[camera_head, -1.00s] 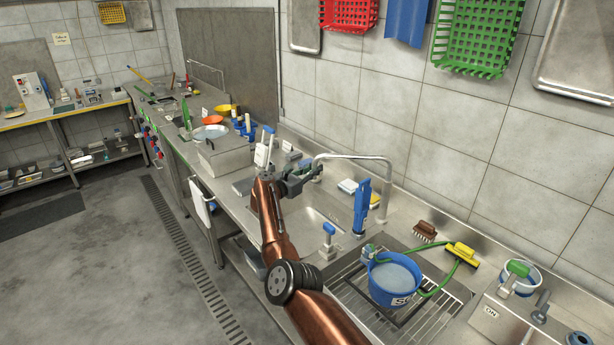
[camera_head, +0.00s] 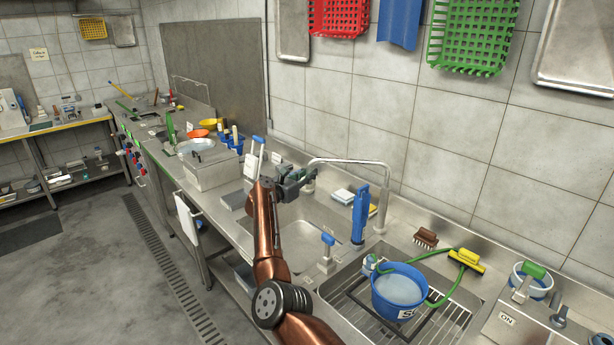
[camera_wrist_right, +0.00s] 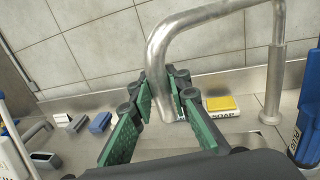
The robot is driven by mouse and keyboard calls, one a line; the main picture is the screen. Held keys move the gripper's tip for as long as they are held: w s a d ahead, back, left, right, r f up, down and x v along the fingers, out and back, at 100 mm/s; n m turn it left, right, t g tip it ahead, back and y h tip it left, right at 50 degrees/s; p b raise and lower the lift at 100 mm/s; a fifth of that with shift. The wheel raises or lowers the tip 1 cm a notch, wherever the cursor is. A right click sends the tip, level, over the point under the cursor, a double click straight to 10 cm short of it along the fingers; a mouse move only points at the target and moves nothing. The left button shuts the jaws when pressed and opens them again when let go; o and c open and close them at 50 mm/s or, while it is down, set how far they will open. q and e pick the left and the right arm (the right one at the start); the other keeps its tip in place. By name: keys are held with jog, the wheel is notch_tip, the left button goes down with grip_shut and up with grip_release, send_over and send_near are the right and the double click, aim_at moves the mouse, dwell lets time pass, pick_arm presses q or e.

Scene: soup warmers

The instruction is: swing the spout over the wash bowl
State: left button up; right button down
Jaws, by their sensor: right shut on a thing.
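The metal spout (camera_head: 350,162) is a bent pipe on an upright post behind the sinks. Its free end reaches left over the left sink basin (camera_head: 303,245); it also shows in the right wrist view (camera_wrist_right: 205,16). My right gripper (camera_head: 309,174) is shut on the spout near its down-turned end. In the right wrist view its green-padded fingers (camera_wrist_right: 165,98) stand on both sides of the pipe. A second basin (camera_head: 440,318) to the right has a wire rack and a blue bucket (camera_head: 398,289) with water-like contents. My left gripper is not in view.
A blue-handled upright device (camera_head: 360,214) stands just in front of the spout post. A yellow soap block (camera_wrist_right: 221,103) lies behind.

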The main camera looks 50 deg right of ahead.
jog(key=shift+w+d+r, duration=0.15)
jog(key=shift+r, duration=0.1)
jog(key=c, duration=1.9)
grip_release()
jog(key=shift+f, duration=0.1)
jog(key=shift+o, duration=0.3)
jog(key=shift+f, duration=0.1)
jog(key=a, duration=1.2)
jog(key=shift+s, duration=0.25)
